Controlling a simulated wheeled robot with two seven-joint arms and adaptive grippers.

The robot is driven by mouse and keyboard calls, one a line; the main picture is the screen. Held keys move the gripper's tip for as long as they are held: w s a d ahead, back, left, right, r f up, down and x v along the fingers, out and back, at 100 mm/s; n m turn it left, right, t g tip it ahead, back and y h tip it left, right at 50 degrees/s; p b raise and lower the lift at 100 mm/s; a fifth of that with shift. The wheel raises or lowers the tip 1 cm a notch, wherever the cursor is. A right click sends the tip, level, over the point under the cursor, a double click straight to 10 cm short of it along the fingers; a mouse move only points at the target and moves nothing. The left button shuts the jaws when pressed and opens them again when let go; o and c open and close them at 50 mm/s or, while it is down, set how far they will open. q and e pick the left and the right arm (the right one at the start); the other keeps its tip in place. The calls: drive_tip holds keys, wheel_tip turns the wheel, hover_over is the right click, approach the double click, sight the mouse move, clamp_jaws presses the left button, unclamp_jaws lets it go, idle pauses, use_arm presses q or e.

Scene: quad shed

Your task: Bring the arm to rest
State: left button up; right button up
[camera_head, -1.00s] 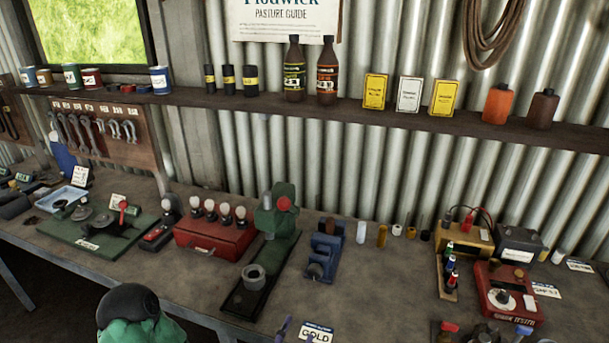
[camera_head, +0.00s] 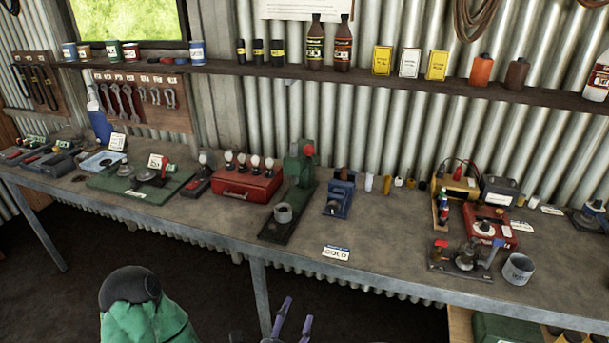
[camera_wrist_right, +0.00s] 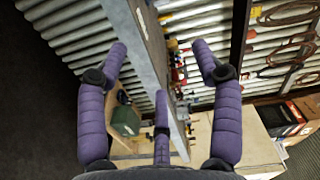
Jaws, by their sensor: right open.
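My right gripper (camera_head: 295,312) shows at the bottom edge of the head view, below and in front of the bench edge. Only its purple finger ends are visible there. In the right wrist view its purple padded fingers (camera_wrist_right: 160,75) are spread apart with nothing between them. It is open and empty, clear of the bench, with dark floor beside it. My left gripper is not in either view.
A long grey workbench (camera_head: 210,222) crosses the head view. It bears a red box (camera_head: 247,186), a green press (camera_head: 300,165), a white card (camera_head: 336,253) and a grey cup (camera_head: 518,269). A shelf (camera_head: 215,69) runs above. Dark floor lies open in front.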

drive_tip(key=w+d+f+n+g+y, duration=0.25)
drive_tip(key=d+f+n+g, duration=0.2)
drive_tip(key=f, duration=0.65)
drive_tip(key=w+d+f+n+g+y, duration=0.25)
drive_tip(key=f+n, duration=0.25)
drive_tip(key=f, duration=0.6)
drive_tip(key=s+d+f+n+g+y, duration=0.2)
drive_tip(key=s+f, duration=0.4)
drive_tip(key=s, duration=0.3)
drive_tip(key=s+d+f+n+g+y, duration=0.2)
drive_tip(key=s+d+f+n+g, duration=0.2)
drive_tip(key=s+g, duration=0.3)
drive_tip(key=s+f, duration=0.1)
drive_tip(key=s, duration=0.2)
drive_tip(key=shift+f+g+y, duration=0.3)
drive_tip(key=shift+f, duration=0.05)
